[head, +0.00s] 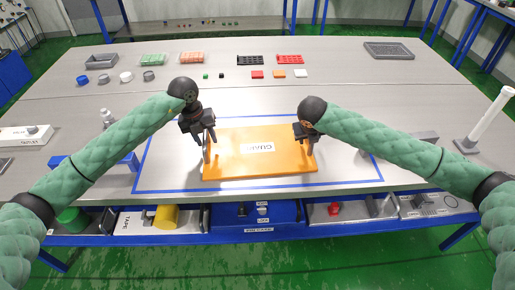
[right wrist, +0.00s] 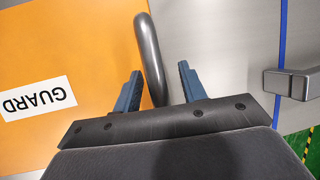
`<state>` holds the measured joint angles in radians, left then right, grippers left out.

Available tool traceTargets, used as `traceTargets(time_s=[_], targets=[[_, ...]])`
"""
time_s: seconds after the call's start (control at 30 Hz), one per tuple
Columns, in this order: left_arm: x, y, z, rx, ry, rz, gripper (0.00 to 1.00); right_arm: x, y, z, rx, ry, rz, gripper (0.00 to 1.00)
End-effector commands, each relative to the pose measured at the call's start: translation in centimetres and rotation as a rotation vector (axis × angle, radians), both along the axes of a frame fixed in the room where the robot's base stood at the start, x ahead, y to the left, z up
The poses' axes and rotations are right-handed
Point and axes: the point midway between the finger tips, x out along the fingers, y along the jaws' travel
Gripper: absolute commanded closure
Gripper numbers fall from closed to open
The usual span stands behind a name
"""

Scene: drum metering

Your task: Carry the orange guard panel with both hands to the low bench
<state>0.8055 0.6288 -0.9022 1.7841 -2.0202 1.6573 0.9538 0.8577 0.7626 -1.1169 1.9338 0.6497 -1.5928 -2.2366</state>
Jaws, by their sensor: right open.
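The orange guard panel (head: 262,165) lies flat on the grey table inside a blue taped outline, with a white GUARD label facing up. It also fills the left of the right wrist view (right wrist: 70,50). My right gripper (head: 306,145) is at the panel's right end; in the right wrist view its blue fingers (right wrist: 158,92) are open on either side of a grey bar handle (right wrist: 150,60), with gaps beside it. My left gripper (head: 207,139) is at the panel's left end with its fingers apart; its handle there is hard to make out. I cannot pick out the low bench.
Small blocks, rings and trays stand along the back, including a black tray (head: 264,60) and a red tray (head: 290,59). A white post (head: 491,118) stands at the right. Green floor (head: 300,262) lies in front.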

Motion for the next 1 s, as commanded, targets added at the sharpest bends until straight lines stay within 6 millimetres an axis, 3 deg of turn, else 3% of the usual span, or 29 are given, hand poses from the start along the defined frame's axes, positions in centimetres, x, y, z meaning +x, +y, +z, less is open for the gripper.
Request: traceTargets(time_s=[0.07,0.27,1.0], targets=[[0.0,0.0,0.01,0.0,0.0,0.0,0.63,0.0,0.0,0.0,0.0,0.0,0.0,0.6],[0.01,0.0,0.02,0.0,0.0,0.0,1.0,0.0,0.0,0.01,0.0,0.0,0.0,1.0],[0.04,0.04,0.04,0.0,-0.001,0.0,1.0,0.0,-0.02,0.04,-0.001,0.0,-0.001,1.0]])
